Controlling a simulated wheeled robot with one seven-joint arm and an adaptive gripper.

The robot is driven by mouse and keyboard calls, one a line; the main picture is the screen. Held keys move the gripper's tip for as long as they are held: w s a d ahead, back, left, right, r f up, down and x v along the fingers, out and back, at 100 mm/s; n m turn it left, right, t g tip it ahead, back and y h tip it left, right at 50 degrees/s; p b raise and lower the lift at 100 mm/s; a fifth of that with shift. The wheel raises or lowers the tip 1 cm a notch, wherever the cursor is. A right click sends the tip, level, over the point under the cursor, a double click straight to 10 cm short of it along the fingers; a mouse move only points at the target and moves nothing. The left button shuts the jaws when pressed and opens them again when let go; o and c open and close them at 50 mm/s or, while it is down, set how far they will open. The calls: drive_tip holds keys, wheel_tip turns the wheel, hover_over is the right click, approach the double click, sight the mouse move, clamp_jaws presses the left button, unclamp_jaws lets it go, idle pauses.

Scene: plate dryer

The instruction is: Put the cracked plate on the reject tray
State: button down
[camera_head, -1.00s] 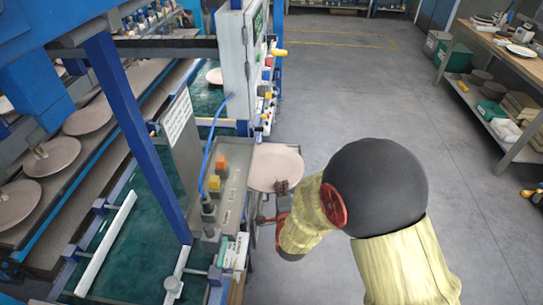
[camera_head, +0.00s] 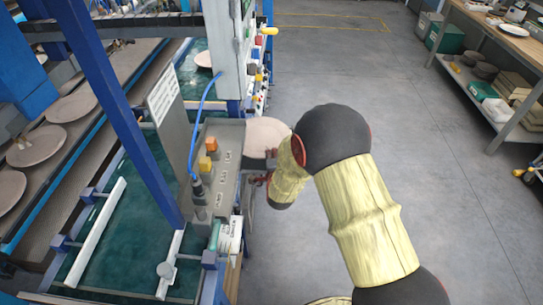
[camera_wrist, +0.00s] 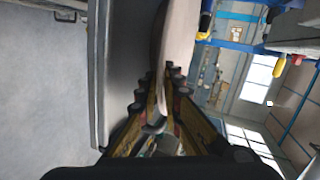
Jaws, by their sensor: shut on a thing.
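My gripper (camera_head: 269,162) is shut on a pale beige plate (camera_head: 265,136), just right of the grey control panel, and the arm partly covers it. In the wrist view, the plate (camera_wrist: 181,35) stands edge-on between my gripper's fingers (camera_wrist: 167,82). No crack is visible from these angles. A flat grey surface (camera_wrist: 125,55) lies close beside the plate in the wrist view; I cannot tell whether it is the reject tray or touches the plate.
The control panel (camera_head: 218,165) and a white cabinet (camera_head: 227,50) border the conveyor (camera_head: 130,240) at left. Several plates (camera_head: 70,103) lie on the line behind. A workbench (camera_head: 510,35) stands at right. The floor (camera_head: 390,100) between is clear.

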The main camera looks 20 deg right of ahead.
drive_tip(key=shift+w+d+f+b, duration=0.2)
drive_tip(key=shift+w+f+b, duration=0.15)
drive_tip(key=shift+w+f, duration=0.7)
drive_tip(key=shift+r, duration=0.25)
drive_tip(key=shift+f, duration=0.15)
drive_tip(key=c, duration=2.2)
unclamp_jaws()
drive_tip(key=shift+c, duration=0.2)
